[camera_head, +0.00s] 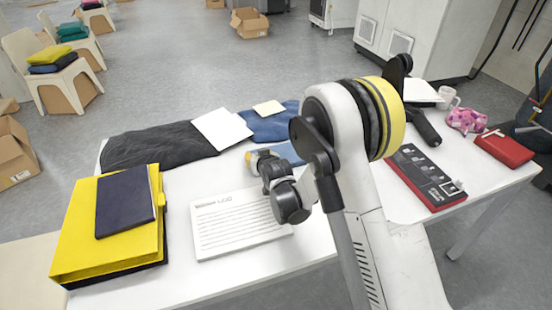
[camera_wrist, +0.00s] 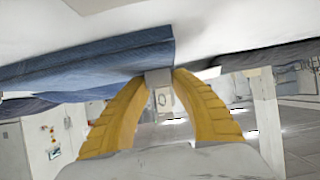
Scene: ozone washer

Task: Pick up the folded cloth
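A blue denim-like folded cloth (camera_head: 285,153) lies on the white table, partly hidden behind my arm. In the wrist view, blue fabric (camera_wrist: 110,62) spans the upper left, and its right end lies just above my fingertips. My gripper (camera_wrist: 161,77) has two yellow fingers with a narrow gap between their tips; I see no cloth between them. In the head view, only a bit of my gripper (camera_head: 252,158) shows, low at the cloth's left side. Whether the fingertips touch the fabric is unclear.
A black-and-red device (camera_head: 425,175) and red case (camera_head: 503,149) stand right.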

